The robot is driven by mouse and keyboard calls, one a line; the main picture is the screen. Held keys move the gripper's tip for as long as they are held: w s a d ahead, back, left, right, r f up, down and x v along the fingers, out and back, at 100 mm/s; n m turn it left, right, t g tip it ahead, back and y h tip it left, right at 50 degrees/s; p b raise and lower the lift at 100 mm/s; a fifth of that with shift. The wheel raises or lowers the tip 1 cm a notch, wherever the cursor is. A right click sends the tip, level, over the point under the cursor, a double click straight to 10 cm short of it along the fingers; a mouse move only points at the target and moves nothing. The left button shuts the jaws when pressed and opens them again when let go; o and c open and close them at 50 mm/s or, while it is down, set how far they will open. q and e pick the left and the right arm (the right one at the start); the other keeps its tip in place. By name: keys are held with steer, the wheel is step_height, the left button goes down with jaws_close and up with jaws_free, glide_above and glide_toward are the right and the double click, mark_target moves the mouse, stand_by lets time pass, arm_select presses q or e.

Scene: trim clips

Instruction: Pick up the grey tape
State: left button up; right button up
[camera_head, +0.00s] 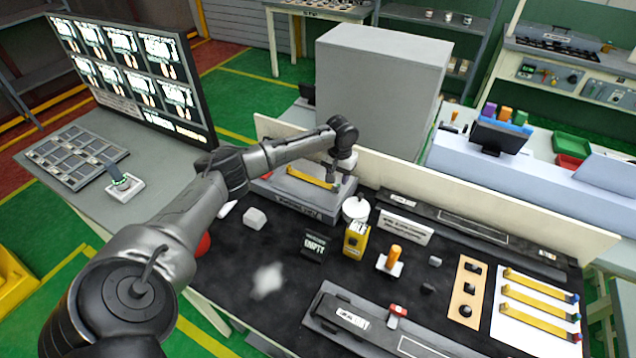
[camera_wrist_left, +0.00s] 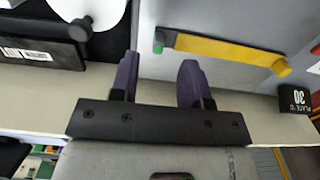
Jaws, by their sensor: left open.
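My left gripper (camera_head: 337,180) is at the far side of the black worktop, by a low grey box (camera_head: 292,195). In the left wrist view its two dark purple fingers (camera_wrist_left: 158,68) are apart with nothing between them. A yellow strip clip (camera_head: 312,177) with a green end lies on the box; in the wrist view the clip (camera_wrist_left: 225,49) is just beyond the fingers, to the right. I cannot clearly make out a grey tape. A white round thing (camera_head: 355,208) stands right of the box; its disc (camera_wrist_left: 95,12) shows at the wrist view's upper left. My right gripper is not in view.
On the black worktop (camera_head: 225,262) are a pale block (camera_head: 255,218), a yellow box (camera_head: 356,240), an orange-handled tool (camera_head: 393,258) and a white board with several yellow clips (camera_head: 535,315). A low cream wall (camera_head: 440,193) runs behind. A screen (camera_head: 135,70) stands left.

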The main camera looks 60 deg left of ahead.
mark_target(338, 186)
arm_select(q)
steer(key=shift+d+f, duration=0.1)
steer(key=shift+f, duration=2.05)
jaws_close()
